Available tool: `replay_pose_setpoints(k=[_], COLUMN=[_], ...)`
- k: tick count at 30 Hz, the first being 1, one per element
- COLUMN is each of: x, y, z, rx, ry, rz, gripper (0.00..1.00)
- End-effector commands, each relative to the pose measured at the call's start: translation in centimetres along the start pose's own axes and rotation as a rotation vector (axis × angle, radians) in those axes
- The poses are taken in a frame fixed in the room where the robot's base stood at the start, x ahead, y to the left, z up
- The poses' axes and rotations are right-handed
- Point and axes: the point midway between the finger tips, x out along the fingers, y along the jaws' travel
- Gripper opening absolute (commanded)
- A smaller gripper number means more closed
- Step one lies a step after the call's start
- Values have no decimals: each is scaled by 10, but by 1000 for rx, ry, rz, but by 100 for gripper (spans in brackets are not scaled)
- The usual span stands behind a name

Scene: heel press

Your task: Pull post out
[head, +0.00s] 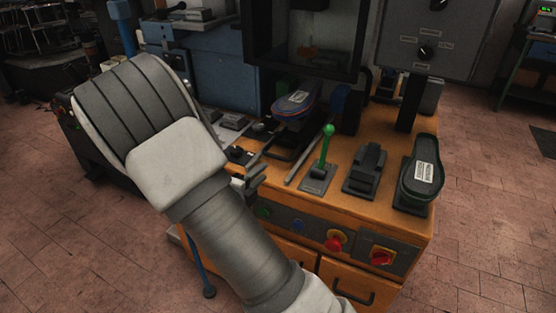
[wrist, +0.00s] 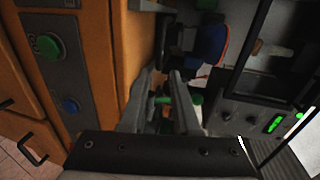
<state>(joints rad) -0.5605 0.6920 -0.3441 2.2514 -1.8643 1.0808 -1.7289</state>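A blue sole with a red edge and a white label (head: 295,101) sits on a dark support, probably the post (head: 284,140), below the press head. The sole shows near the top of the wrist view (wrist: 211,42). My gripper (head: 257,172) is at the bench's front left, partly hidden by my arm in the head view. In the wrist view my gripper (wrist: 164,74) has its two fingers apart with a gap between them. It points toward the dark parts below the sole and appears to hold nothing. A green part shows between the fingers, seemingly behind them.
A green-knobbed lever (head: 327,146), a black pedal-like block (head: 366,168) and another dark sole (head: 424,168) on a stand line the orange bench (head: 386,211). Push buttons (wrist: 48,46) and a red knob (head: 337,241) are on the front panel. A control box (head: 437,35) stands above.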

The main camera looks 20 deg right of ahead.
Motion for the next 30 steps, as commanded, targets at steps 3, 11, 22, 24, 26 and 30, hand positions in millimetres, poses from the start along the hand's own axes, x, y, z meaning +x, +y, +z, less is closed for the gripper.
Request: replay_pose_setpoints(k=[3, 11, 22, 24, 26, 30], x=[29, 83, 119, 120, 120, 119], y=[2, 2, 0, 0, 0, 0], z=[-1, -1, 0, 0, 0, 0], rx=[2, 2, 1, 1, 1, 2], ry=[5, 4, 1, 1, 1, 1], rz=[-1, -1, 1, 1, 1, 1], gripper=[30, 30, 30, 30, 30, 28])
